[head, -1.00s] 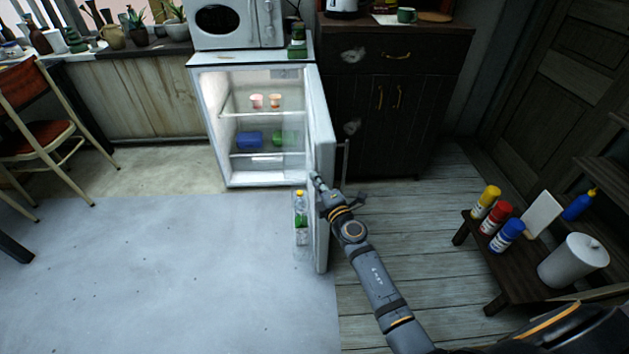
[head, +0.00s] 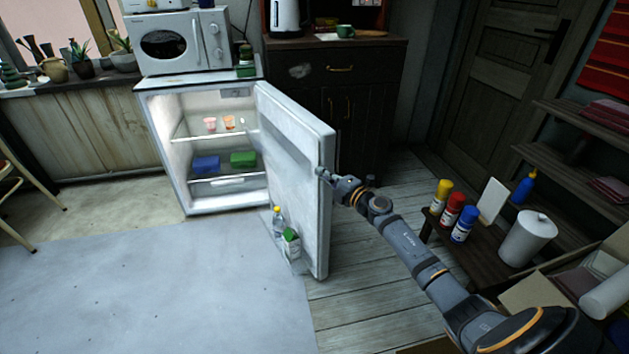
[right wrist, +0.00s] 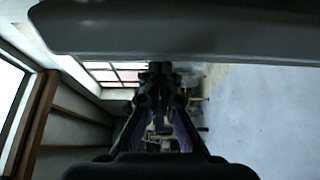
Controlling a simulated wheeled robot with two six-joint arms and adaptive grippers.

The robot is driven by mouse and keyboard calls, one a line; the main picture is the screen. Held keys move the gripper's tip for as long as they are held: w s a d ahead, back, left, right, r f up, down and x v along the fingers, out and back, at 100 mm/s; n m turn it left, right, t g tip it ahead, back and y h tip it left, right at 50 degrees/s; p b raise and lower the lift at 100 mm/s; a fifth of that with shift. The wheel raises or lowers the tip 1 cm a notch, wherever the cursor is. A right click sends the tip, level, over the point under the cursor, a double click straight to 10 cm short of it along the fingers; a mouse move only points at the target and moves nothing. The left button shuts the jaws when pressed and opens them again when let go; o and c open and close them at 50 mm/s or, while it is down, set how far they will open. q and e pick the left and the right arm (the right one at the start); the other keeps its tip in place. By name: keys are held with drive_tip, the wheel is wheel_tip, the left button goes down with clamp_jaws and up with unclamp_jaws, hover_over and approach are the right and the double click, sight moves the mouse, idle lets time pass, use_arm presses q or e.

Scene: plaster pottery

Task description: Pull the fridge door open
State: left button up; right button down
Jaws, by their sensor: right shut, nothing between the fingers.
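The small white fridge (head: 178,199) stands open in the head view. Its door (head: 297,165) stands out from the right side, swung wide, with its inner face visible. My right gripper (head: 321,173) is shut and empty at the door's free edge; I cannot tell whether it touches. The handle on the door's outer side is hidden. My left gripper is in no view.
A bottle (head: 278,222) and a green-white carton (head: 291,243) sit low in the door. A microwave (head: 180,42) stands on the fridge. A dark cabinet (head: 335,90) is behind the door. A low bench (head: 470,255) with several bottles stands right. The floor in front is clear.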

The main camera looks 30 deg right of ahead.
idle(0.3)
drive_tip(key=v, duration=0.7)
drive_tip(key=shift+s, duration=0.25)
